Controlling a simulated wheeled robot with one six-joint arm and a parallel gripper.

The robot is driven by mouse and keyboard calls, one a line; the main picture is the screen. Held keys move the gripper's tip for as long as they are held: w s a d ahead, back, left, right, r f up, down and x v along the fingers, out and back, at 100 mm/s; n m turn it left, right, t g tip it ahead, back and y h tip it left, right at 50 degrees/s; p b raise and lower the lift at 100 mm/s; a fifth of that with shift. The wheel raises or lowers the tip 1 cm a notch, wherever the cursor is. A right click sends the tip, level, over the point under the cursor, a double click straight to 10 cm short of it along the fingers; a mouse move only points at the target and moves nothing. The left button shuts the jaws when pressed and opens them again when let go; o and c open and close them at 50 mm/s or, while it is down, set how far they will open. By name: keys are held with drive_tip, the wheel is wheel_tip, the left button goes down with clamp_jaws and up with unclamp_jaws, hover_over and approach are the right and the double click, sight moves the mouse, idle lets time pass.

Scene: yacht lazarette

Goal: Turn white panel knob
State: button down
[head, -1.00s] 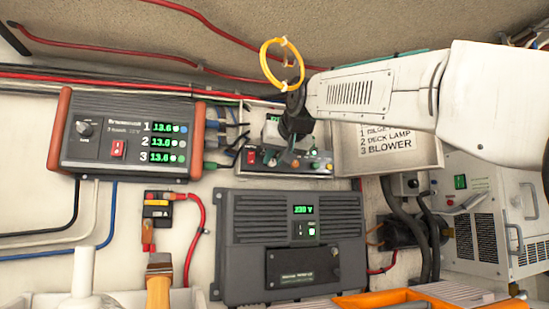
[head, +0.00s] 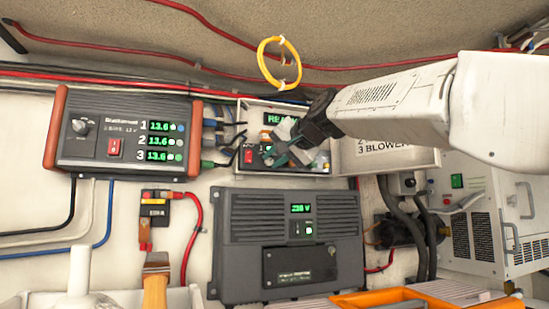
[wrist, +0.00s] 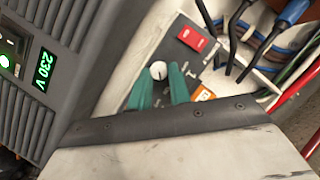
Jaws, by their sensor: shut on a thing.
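The white panel knob (wrist: 158,69) shows in the wrist view as a small round white cap with a dark line on it. It sits on a grey control panel (wrist: 190,64) beside a red rocker switch (wrist: 192,39). My gripper (wrist: 160,84) has its two green fingers on either side of the knob and is shut on it. In the head view my gripper (head: 281,152) reaches down and left to the panel inside the open white box (head: 312,105); its fingers hide the knob there. A green-lit display (head: 280,118) shows above the fingers.
A grey inverter (head: 290,240) reading about 230 V hangs below the box. A red-sided charger (head: 125,135) is to the left, with cables between. The open labelled lid (head: 400,158) is under my arm. A yellow ring (head: 279,63) hangs above.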

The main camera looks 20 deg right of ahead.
drive_tip(key=shift+f, duration=0.1)
idle(0.3)
drive_tip(key=c, duration=1.3)
unclamp_jaws()
drive_tip(key=v, duration=0.7)
drive_tip(key=shift+s, duration=0.35)
drive_tip(key=shift+d, duration=0.15)
